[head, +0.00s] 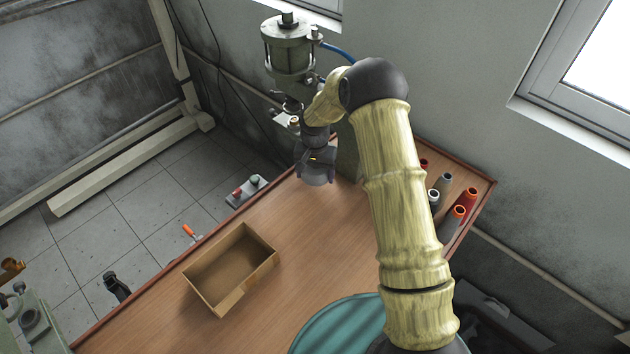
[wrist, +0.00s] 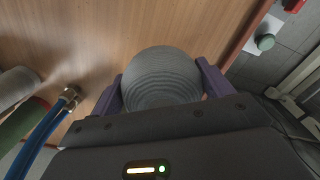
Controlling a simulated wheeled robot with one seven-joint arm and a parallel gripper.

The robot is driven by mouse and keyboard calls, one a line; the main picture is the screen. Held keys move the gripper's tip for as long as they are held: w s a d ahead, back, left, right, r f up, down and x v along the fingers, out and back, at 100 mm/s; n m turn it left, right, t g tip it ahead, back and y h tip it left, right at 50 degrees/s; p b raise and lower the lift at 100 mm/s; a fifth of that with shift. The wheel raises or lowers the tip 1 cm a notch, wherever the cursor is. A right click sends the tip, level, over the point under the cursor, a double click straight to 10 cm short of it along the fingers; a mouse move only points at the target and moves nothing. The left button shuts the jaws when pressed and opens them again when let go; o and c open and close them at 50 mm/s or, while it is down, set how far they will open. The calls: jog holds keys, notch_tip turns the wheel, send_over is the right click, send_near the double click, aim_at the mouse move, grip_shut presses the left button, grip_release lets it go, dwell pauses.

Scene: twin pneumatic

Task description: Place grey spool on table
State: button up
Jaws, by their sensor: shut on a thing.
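A grey spool (wrist: 162,75) with a rounded, ridged face is between the two purple fingers of my gripper (wrist: 160,76) in the wrist view. The fingers are shut on its sides. In the head view my gripper (head: 316,168) is over the far end of the brown wooden table (head: 320,235), beside the press. The tabletop also shows in the wrist view (wrist: 75,45). My gripper hides much of the spool in the head view, and I cannot tell how high it is above the table.
A green press (head: 288,52) with a blue hose stands at the far end. Several grey and red spools (head: 467,198) stand along the right edge. An open cardboard box (head: 205,301) is at the left. A button box (head: 247,192) sits at the left edge. The table's middle is clear.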

jog(key=shift+f+p, duration=0.7)
jog(key=shift+f, duration=1.3)
jog(key=shift+f, duration=0.1)
jog(key=o, duration=1.1)
jog(key=shift+c, duration=0.2)
notch_tip(320, 180, up, 12)
jog(key=b, duration=0.4)
